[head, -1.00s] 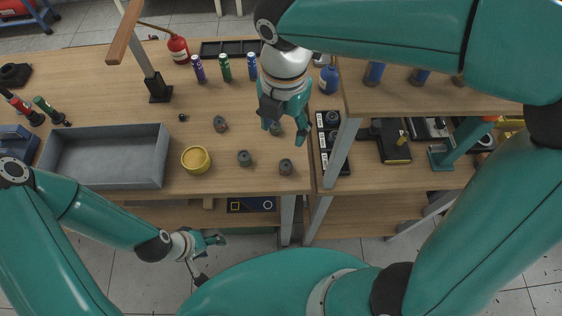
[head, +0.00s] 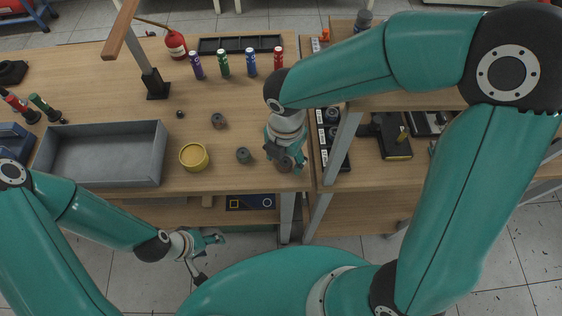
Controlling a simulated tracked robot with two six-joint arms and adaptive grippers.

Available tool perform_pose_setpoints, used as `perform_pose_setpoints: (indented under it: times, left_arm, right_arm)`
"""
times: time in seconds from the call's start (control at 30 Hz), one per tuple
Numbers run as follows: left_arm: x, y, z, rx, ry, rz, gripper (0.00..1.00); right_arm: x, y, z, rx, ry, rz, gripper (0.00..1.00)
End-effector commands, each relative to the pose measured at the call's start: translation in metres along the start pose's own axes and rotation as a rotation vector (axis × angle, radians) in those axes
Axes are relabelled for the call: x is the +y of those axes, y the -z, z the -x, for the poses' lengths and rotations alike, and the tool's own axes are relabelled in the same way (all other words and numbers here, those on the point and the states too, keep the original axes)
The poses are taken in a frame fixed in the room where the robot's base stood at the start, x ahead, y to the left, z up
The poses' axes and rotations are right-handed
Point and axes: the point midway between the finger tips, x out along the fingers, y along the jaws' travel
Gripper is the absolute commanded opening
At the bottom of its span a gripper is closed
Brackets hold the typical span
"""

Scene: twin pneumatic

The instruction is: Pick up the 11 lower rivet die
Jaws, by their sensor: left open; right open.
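Several small dark grey cylindrical dies stand on the wooden bench; any numbers are too small to read, so I cannot tell which is the 11 lower rivet die. One die (head: 219,121) is at the middle of the bench, another die (head: 243,155) is beside the yellow container, and a third die (head: 285,165) is near the bench's front right edge. My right gripper (head: 286,164) is open, pointing down, with its fingers at this third die; I cannot tell whether they touch it. My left gripper (head: 217,238) is open and empty, low in front of the bench.
A yellow round container (head: 194,157) and a grey tray (head: 105,181) are left of the dies. Several coloured cans (head: 223,64) and a black divided tray (head: 240,44) stand at the back. A raised shelf (head: 400,101) and its post (head: 338,147) are close on the right.

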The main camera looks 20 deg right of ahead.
Motion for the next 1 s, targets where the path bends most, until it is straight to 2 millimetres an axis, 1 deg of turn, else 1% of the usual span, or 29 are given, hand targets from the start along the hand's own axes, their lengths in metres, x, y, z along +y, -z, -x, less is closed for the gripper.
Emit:
perform_pose_setpoints:
  times: [0.03, 0.1, 0.3, 0.67, 0.7, 1.0]
  left_arm:
    - [-0.0003, 0.0, -0.0007, 0.0, 0.0, 0.0, 0.57]
    - [-0.0003, 0.0, -0.0007, 0.0, 0.0, 0.0, 0.57]
    - [-0.0002, 0.0, -0.0006, 0.0, 0.0, 0.0, 0.57]
    - [-0.0002, -0.0001, -0.0006, 0.0, 0.0, 0.0, 0.57]
    - [-0.0002, 0.0, -0.0006, 0.0, 0.0, 0.0, 0.57]
    - [-0.0001, 0.0, -0.0004, 0.0, 0.0, 0.0, 0.57]
  right_arm:
    - [-0.0004, -0.0001, -0.0046, 0.0, 0.001, 0.0, 0.62]
    - [-0.0001, -0.0003, -0.0069, 0.0, -0.001, 0.001, 0.62]
    - [0.0, -0.0003, -0.0069, 0.0, -0.001, 0.0, 0.62]
    - [0.0002, -0.0002, -0.0066, 0.0, -0.001, 0.001, 0.02]
    - [0.0002, -0.0002, -0.0066, 0.0, -0.001, 0.001, 0.0]
    - [0.0006, -0.0002, -0.0054, -0.001, -0.002, 0.001, 0.0]
